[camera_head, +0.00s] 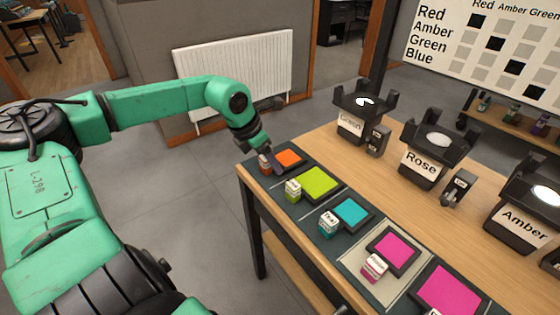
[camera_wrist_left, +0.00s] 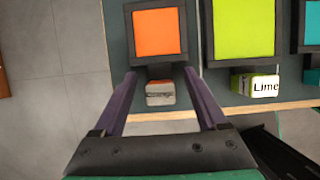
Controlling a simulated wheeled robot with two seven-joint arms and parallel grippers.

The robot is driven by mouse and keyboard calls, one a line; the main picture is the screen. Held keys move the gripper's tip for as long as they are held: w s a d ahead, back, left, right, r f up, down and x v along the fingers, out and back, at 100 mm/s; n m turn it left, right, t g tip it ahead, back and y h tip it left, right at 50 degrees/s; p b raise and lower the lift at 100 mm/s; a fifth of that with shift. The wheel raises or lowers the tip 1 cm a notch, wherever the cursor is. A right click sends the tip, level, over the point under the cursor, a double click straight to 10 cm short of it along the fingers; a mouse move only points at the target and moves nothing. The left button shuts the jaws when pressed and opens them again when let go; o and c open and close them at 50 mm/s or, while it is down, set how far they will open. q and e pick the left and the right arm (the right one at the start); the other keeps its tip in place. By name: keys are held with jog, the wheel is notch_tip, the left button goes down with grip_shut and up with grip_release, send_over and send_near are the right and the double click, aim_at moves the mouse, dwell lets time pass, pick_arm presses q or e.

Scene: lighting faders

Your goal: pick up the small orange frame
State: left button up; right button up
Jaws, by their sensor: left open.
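The small orange frame (camera_head: 289,158), an orange square with a dark border, lies flat on the dark mat at the table's far left corner. It also shows in the left wrist view (camera_wrist_left: 156,33), at the top, just beyond my fingertips. My left gripper (camera_head: 270,160) is at the frame's left side, low over the table corner. In the wrist view the left gripper (camera_wrist_left: 160,75) is open, its purple fingers on either side of a small labelled block (camera_wrist_left: 160,94) in front of the frame. I cannot tell whether the fingers touch anything.
A lime frame (camera_head: 316,183) and its block (camera_head: 293,190) lie close by, then a cyan frame (camera_head: 352,211) and pink ones. Black lamps labelled Green (camera_head: 349,125), Rose (camera_head: 420,165) and Amber stand behind. Floor left of the table is clear.

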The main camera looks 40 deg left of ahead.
pick_arm(q)
grip_shut()
jog(key=shift+r, duration=0.3)
notch_tip(320, 180, up, 21)
jog(key=p, duration=0.4)
jog(key=shift+p, duration=0.3)
pick_arm(e)
jog(key=s+d+r, duration=0.1)
jog(key=s, duration=0.5)
jog(key=shift+d, duration=0.15)
jog(key=shift+r, duration=0.1)
